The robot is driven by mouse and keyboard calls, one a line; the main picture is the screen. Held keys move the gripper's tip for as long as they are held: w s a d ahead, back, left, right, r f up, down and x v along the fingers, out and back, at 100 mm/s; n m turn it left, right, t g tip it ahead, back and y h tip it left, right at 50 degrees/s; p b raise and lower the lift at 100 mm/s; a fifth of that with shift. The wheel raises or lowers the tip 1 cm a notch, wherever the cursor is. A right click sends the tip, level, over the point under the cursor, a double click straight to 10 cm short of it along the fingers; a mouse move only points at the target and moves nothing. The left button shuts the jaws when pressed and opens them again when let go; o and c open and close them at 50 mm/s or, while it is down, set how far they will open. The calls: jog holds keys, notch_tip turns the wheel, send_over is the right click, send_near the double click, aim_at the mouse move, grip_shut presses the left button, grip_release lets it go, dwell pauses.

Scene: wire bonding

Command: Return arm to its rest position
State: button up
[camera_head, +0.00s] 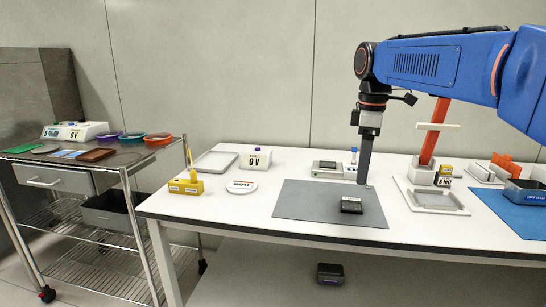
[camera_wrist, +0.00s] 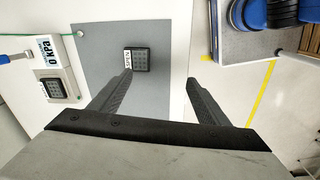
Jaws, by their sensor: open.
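My gripper (camera_head: 365,168) hangs over the far edge of the grey mat (camera_head: 300,203) in the head view, pointing down. In the wrist view my gripper (camera_wrist: 160,78) has its two fingers spread wide, with nothing between them. A small dark chip block (camera_head: 351,205) with a white label lies on the mat, apart from my gripper. The block also shows in the wrist view (camera_wrist: 141,60), near the left finger's tip. My blue arm reaches in from the right of the head view.
A white device (camera_head: 327,169) stands behind the mat. A grey tray (camera_head: 438,208) and a blue mat (camera_head: 515,218) lie to the right. A yellow block (camera_head: 186,187), a white disc (camera_head: 241,187) and another tray (camera_head: 214,161) are at left. A wire cart (camera_head: 125,178) stands beside the table.

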jog(key=s+d+f+m+t, duration=0.2)
jog(key=s+f+m, duration=0.5)
jog(key=s+f, duration=0.4)
jog(key=s+d+f+m+t, duration=0.2)
jog(key=s+f+m, duration=0.4)
jog(key=s+f, duration=0.4)
jog(key=s+d, duration=0.1)
jog(key=s, duration=0.5)
jog(key=shift+d+f+m, duration=0.35)
jog(key=shift+f+m, duration=0.05)
jog(key=shift+s, duration=0.1)
